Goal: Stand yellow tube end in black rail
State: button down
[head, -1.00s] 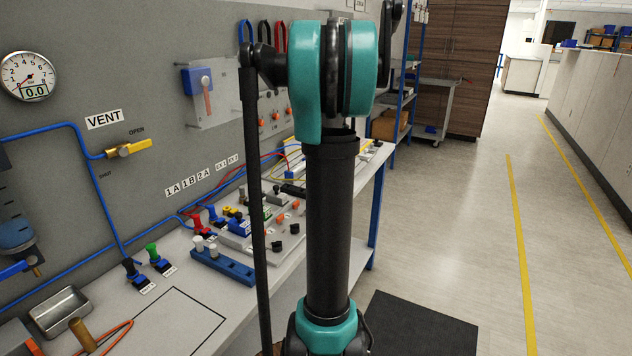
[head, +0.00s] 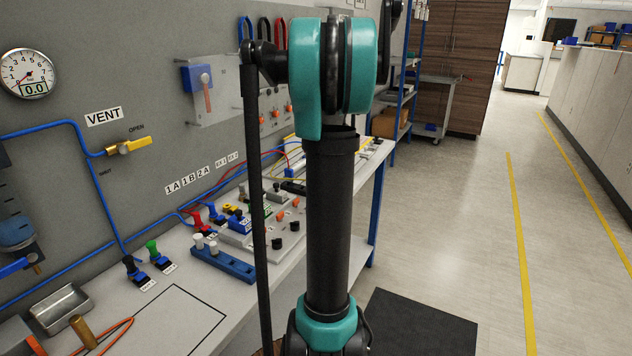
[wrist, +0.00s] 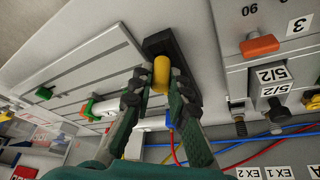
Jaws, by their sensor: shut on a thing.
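My gripper (wrist: 158,88) shows in the wrist view, with its two dark fingers closed on either side of the yellow tube end (wrist: 161,72). The rounded yellow end stands out between the fingertips. The black rail (wrist: 156,42) is a short dark block just beyond it, on the light grey board. The yellow end overlaps the rail's near edge in this view; I cannot tell whether they touch. In the head view my own arm hides the gripper, and the tube end in it cannot be seen.
A grey block with an orange knob (wrist: 260,45) and black fittings (wrist: 270,88) stands close to the right of the gripper. Blue and red tubes (wrist: 240,140) run below these fittings. A blue valve strip (head: 222,262) and a metal tray (head: 62,308) sit on the bench.

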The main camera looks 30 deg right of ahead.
jog(key=shift+f, duration=0.35)
dwell(0.4)
jog(key=c, duration=1.4)
grip_release()
jog(key=shift+o, duration=0.2)
jog(key=o, duration=0.4)
jog(key=shift+c, duration=0.2)
jog(key=shift+r, duration=3.5)
